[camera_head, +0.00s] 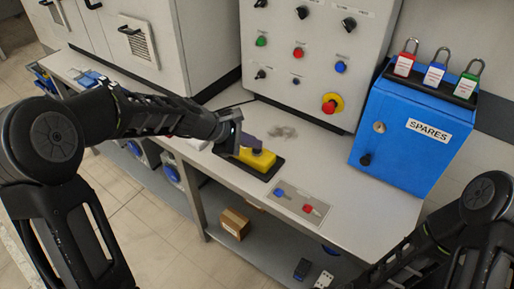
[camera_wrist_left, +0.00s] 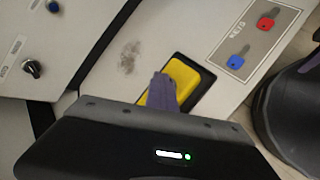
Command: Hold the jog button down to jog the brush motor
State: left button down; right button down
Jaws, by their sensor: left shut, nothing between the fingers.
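A yellow button box (camera_head: 262,162) sits on a black pad on the bench, and a small dark spot shows on its top beside my fingertips. The box also shows in the wrist view (camera_wrist_left: 185,72). My left gripper (camera_head: 252,144) is shut and empty, with its purple fingers over the top of the box. In the wrist view the shut fingers (camera_wrist_left: 163,90) cover part of the box, so the button is hidden there. I cannot tell whether the fingertips touch or press it.
A grey control panel (camera_head: 300,85) with knobs and colored buttons stands behind the box. A blue SPARES cabinet (camera_head: 400,140) with padlocks is at right. A plate with blue and red key tags (camera_head: 298,202) lies near the bench's front edge.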

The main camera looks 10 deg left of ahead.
aim_at(253, 151)
pick_arm(q)
jog(key=shift+r+p, duration=0.8)
jog(key=shift+r, duration=0.05)
notch_tip(253, 151, up, 5)
jog(key=p, duration=0.4)
jog(key=shift+p, duration=0.35)
dwell(0.3)
